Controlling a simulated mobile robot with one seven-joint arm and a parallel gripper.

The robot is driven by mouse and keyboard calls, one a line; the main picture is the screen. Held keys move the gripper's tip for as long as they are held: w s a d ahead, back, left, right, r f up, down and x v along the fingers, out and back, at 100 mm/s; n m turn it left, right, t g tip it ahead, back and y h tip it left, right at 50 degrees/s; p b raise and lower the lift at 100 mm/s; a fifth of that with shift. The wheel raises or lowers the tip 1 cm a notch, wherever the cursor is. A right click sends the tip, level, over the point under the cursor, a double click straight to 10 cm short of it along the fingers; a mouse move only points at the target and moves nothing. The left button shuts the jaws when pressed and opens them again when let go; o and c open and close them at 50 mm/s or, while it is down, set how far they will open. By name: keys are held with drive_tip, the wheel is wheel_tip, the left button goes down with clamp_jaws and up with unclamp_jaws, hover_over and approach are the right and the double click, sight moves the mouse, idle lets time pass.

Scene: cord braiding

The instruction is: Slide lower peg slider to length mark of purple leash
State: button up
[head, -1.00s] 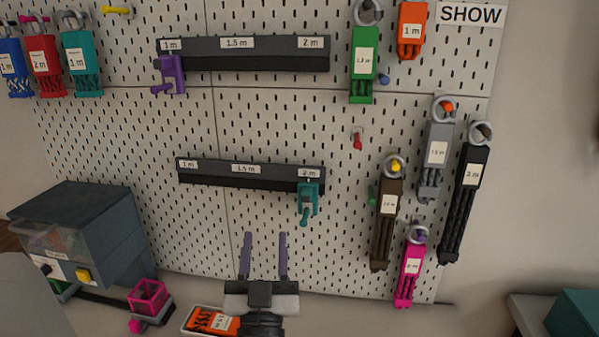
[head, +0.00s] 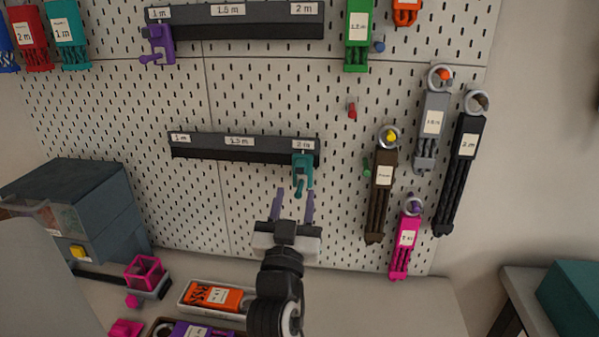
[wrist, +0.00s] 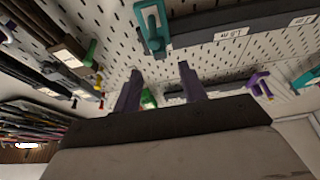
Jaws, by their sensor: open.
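The lower peg slider (head: 303,172) is teal, with a peg at its front. It sits on the lower black rail (head: 235,154) at the right end, under the 2 m label. It also shows large in the wrist view (wrist: 152,27). My gripper (head: 295,203) is open and empty, its two purple fingers pointing up, just below the slider; no contact is clear. The purple leash (head: 188,328) lies at the bottom edge of the head view, partly cut off, and its label is too small to read.
An upper rail (head: 235,22) carries a purple slider (head: 158,43) at 1 m. Brown (head: 383,190), pink (head: 404,245), grey (head: 430,125) and black (head: 461,175) leashes hang to the right. An orange leash (head: 213,297) lies in a tray. The lower rail's left stretch is free.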

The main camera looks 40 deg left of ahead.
sight(299, 171)
drive_tip(key=p+x, duration=0.2)
drive_tip(key=x, duration=0.5)
drive_tip(key=shift+w, duration=0.15)
clamp_jaws()
drive_tip(key=shift+a, duration=0.1)
